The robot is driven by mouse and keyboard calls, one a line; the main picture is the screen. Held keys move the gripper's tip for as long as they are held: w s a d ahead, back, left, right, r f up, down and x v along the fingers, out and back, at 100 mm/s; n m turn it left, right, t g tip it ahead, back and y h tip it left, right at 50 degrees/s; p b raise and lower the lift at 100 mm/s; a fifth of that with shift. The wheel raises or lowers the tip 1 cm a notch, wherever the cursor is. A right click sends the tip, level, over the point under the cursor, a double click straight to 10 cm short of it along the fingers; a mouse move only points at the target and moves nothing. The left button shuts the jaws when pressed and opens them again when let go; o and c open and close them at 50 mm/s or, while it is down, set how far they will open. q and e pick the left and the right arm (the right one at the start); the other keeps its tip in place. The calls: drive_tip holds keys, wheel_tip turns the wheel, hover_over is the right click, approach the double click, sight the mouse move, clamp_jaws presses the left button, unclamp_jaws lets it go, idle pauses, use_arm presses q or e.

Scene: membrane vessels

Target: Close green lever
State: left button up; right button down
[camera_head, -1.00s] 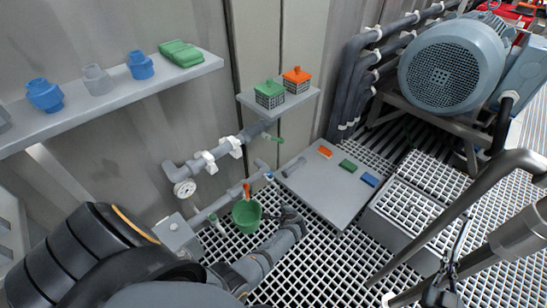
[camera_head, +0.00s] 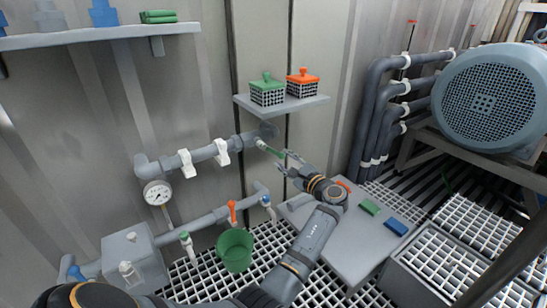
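A second green lever (camera_head: 187,243) stands on the lower pipe, left of an orange lever (camera_head: 232,211) and a blue one (camera_head: 267,205). My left gripper (camera_head: 287,163) is open and empty, its fingertips pointing left just right of the upper green lever. The tips look close to the lever's end; I cannot tell whether they touch. My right gripper is not in view.
A small shelf (camera_head: 316,101) with green-lidded (camera_head: 267,90) and orange-lidded (camera_head: 303,83) baskets hangs just above the gripper. A gauge (camera_head: 157,193) hangs below the upper pipe. A green bucket (camera_head: 235,250) is below the lower pipe. A motor (camera_head: 490,98) stands at right.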

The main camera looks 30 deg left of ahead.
sight(274, 152)
use_arm(q)
drive_tip(key=b+x, duration=0.1)
drive_tip(key=x, duration=0.2)
drive_tip(key=b+x, duration=0.1)
drive_tip(key=x, duration=0.2)
drive_tip(key=shift+w+a+f+b, duration=0.1)
drive_tip(key=shift+a+f+b, duration=0.05)
drive_tip(key=shift+f+b, duration=0.15)
drive_tip(key=shift+w+a+r, duration=0.15)
drive_tip(key=shift+a+r, duration=0.05)
drive_tip(key=shift+a, duration=0.25)
clamp_jaws()
